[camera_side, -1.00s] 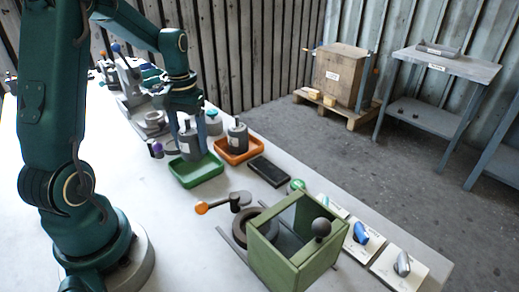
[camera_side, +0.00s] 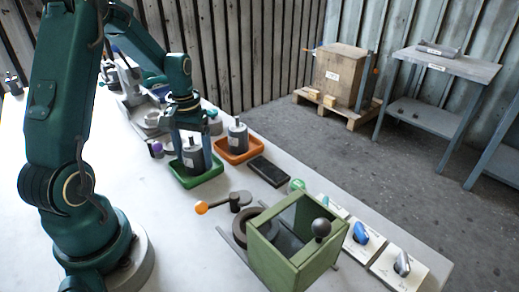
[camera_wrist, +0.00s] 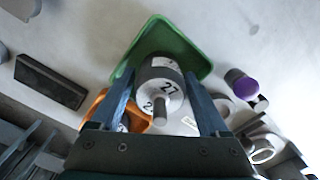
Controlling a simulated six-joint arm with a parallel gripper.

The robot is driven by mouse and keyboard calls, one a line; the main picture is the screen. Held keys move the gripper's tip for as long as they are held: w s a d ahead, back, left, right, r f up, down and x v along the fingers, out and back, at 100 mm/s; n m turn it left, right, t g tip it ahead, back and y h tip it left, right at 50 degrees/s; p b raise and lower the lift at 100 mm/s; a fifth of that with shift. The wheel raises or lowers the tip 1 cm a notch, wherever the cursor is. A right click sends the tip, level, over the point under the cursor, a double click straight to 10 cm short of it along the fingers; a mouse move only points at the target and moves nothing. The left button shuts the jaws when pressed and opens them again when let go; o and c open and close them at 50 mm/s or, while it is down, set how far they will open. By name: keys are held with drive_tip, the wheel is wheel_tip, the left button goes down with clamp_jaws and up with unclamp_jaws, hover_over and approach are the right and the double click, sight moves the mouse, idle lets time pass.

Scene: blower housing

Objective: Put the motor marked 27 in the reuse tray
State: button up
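The dark grey motor marked 27 (camera_wrist: 165,88) stands upright in the green tray (camera_wrist: 190,50), its shaft pointing up. In the side view the motor (camera_side: 193,158) sits within the walls of the green tray (camera_side: 198,181). My gripper (camera_side: 191,146) is above the tray, with its fingers down on either side of the motor. In the wrist view my gripper (camera_wrist: 160,82) looks open, with narrow gaps between the fingers and the motor. The motor's far side is hidden.
A second motor (camera_side: 237,138) stands in the orange tray (camera_side: 240,158) close to the right. A purple-capped part (camera_wrist: 241,83) is near the green tray.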

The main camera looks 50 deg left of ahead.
drive_tip(key=shift+r, duration=0.1)
wheel_tip(320, 180, up, 11)
drive_tip(key=shift+d+r, duration=0.15)
drive_tip(key=shift+r, duration=0.45)
drive_tip(key=s+d+m+t, duration=0.2)
drive_tip(key=s+d+m, duration=0.1)
drive_tip(key=d, duration=0.5)
drive_tip(key=s+d+r+m+t, duration=0.1)
drive_tip(key=s+d+m+t, duration=0.2)
drive_tip(key=s+d, duration=0.2)
drive_tip(key=d, duration=0.3)
drive_tip(key=shift+s+d+m+t, duration=0.3)
drive_tip(key=shift+s+d+m, duration=0.05)
drive_tip(key=shift+d+m, duration=0.05)
